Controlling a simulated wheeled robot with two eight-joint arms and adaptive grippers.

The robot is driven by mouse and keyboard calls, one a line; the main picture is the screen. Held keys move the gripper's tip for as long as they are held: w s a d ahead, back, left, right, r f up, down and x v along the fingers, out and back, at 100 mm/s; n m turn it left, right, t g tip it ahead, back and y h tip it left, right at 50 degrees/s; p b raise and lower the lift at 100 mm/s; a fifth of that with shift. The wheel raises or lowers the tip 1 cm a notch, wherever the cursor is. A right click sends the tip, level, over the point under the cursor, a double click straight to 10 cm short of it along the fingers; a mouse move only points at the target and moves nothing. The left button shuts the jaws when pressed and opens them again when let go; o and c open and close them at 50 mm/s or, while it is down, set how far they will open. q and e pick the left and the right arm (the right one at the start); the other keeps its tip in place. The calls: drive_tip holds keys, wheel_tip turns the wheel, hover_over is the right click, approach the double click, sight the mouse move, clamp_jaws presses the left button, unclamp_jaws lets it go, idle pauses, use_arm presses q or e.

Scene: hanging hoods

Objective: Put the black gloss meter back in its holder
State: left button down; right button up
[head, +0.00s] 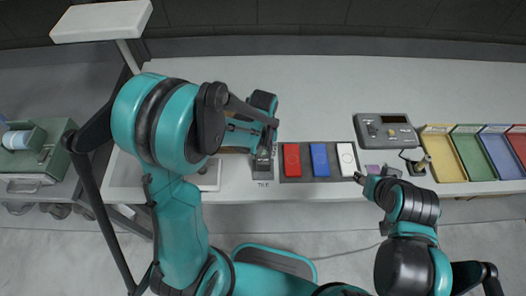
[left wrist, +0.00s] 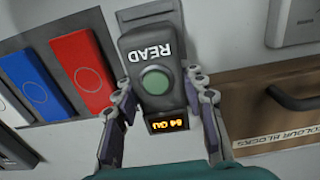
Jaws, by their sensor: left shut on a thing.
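The black gloss meter (left wrist: 155,107) has a READ label, a green button and a lit orange display. My left gripper (left wrist: 158,88) is shut on it, with one finger along each side. In the head view, my left gripper (head: 265,138) is partly hidden by its own arm, and the meter (head: 263,162) shows just below it, over the spot marked TILE. I cannot tell whether the meter touches the surface under it. I cannot make out its holder for certain. My right gripper (head: 376,178) is near the bench's front edge at the right; its finger opening is unclear.
Red (head: 292,160), blue (head: 320,160) and white (head: 346,159) blocks lie on a dark mat right of the meter. A grey device (head: 386,131) and several coloured trays (head: 443,153) stand further right. The wrist view shows a wooden drawer (left wrist: 265,115) with a dark handle.

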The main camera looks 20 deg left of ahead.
use_arm(q)
drive_tip(key=shift+f+b, duration=0.5)
drive_tip(key=shift+f, duration=0.05)
drive_tip(key=c, duration=0.8)
unclamp_jaws()
wheel_tip(320, 180, up, 12)
drive_tip(key=shift+r, duration=0.1)
drive_tip(key=shift+s+a+r, duration=0.2)
drive_tip(key=shift+s+a, duration=0.05)
drive_tip(key=shift+s, duration=0.15)
drive_tip(key=s+a+m+t+b, duration=0.1)
drive_tip(key=s+t, duration=0.1)
drive_tip(key=s, duration=0.1)
drive_tip(key=s+a+r+m+t, duration=0.1)
drive_tip(key=s+t, duration=0.1)
drive_tip(key=s, duration=0.1)
drive_tip(key=s+a+m+t+b, duration=0.1)
drive_tip(key=s+a+t, duration=0.1)
drive_tip(key=s+t, duration=0.1)
drive_tip(key=shift+s+a+r+b, duration=0.1)
drive_tip(key=shift+s+r+b, duration=0.15)
drive_tip(key=shift+r+b, duration=0.1)
